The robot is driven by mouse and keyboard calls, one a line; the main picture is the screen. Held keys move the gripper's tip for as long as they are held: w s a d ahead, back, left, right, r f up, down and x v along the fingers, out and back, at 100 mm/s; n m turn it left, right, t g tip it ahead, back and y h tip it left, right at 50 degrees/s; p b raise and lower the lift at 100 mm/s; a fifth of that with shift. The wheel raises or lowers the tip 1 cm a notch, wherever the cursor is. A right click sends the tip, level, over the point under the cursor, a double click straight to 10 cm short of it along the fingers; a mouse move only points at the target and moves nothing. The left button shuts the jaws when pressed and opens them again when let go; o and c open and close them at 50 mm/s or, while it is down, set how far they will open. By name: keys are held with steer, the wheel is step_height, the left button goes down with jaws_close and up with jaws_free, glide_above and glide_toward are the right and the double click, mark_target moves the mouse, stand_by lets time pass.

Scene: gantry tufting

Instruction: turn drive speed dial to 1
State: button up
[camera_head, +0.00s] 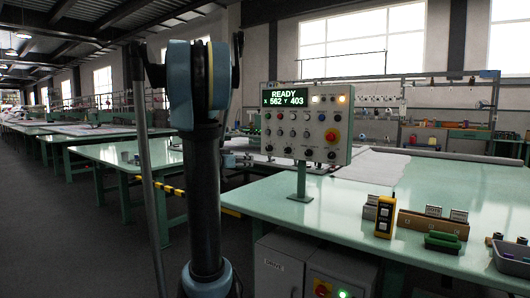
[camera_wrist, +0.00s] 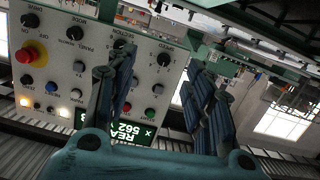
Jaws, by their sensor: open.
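The control panel (camera_head: 310,122) stands on a post on the green table, its lit display (camera_head: 285,97) reading READY. Black dials line its lower edge, such as one dial (camera_head: 307,153). In the wrist view the panel (camera_wrist: 62,72) appears upside down, with dials (camera_wrist: 74,33), (camera_wrist: 118,44) and (camera_wrist: 163,59) along its top.
A red mushroom button (camera_head: 332,135) sits at the panel's right, close to the dials. A control cabinet (camera_head: 280,270) stands below.

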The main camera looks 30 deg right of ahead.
steer(key=w+d+r+h, duration=0.2)
steer(key=w+d, duration=0.1)
steer(key=w, duration=0.1)
steer(key=m, duration=0.1)
glide_toward(267, 148)
steer(key=shift+t, duration=0.4)
steer(key=x, duration=0.9)
steer(key=shift+s+d+f, duration=0.15)
steer(key=shift+s+d, duration=0.05)
steer(key=shift+s, duration=0.05)
steer(key=c, duration=1.1)
